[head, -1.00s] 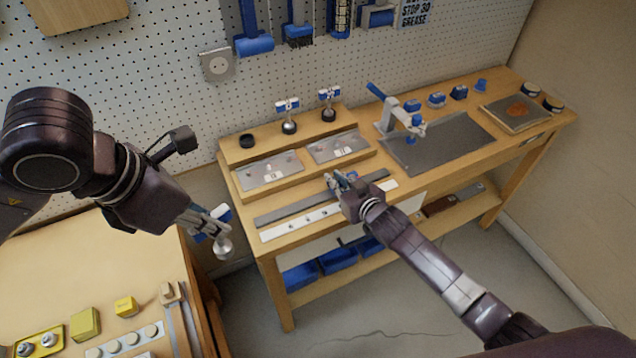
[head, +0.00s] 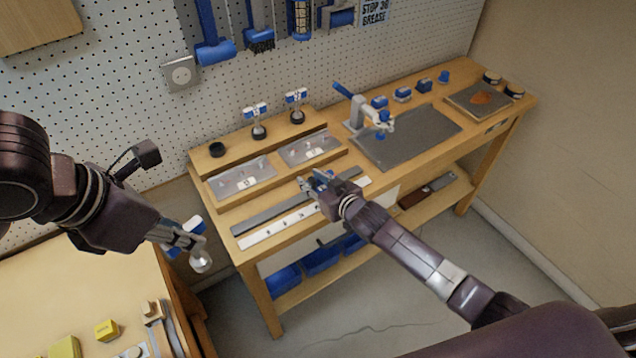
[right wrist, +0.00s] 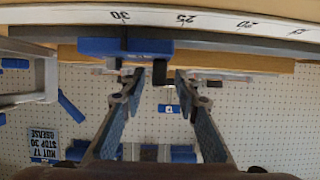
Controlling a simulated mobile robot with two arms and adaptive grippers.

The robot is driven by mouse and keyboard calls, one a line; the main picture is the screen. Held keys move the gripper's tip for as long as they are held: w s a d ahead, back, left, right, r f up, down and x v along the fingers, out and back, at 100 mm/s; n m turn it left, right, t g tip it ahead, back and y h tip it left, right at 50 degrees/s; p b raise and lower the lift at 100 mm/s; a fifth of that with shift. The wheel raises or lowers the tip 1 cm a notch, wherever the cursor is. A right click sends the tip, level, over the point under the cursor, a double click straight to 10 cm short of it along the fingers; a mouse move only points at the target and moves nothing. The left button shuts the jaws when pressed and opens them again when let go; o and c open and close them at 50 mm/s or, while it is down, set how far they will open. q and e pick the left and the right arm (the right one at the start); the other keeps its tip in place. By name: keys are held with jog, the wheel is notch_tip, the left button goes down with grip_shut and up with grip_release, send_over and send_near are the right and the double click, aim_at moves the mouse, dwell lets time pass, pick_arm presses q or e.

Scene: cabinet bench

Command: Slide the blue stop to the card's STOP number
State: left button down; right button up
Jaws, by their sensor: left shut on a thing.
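The blue stop (right wrist: 125,47) sits on the dark rail in the upside-down right wrist view, alongside the white number scale (right wrist: 215,21). The printed 30 lies beside the stop's body; its exact reading edge is unclear. My right gripper (right wrist: 159,84) is open, its fingertips apart on either side of a dark peg under the stop. In the head view my right gripper (head: 318,184) is at the rail, partly hiding the stop. The card (right wrist: 43,142) reads STOP 30; it also hangs on the pegboard in the head view (head: 375,12). My left gripper (head: 186,240) is shut on a blue-and-silver piece (head: 201,262).
A blue-handled press (head: 357,108) and grey mat (head: 440,130) are further right. Blue bins (head: 321,261) sit below. A second table (head: 60,290) stands at lower left.

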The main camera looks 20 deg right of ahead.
jog(key=v, duration=1.2)
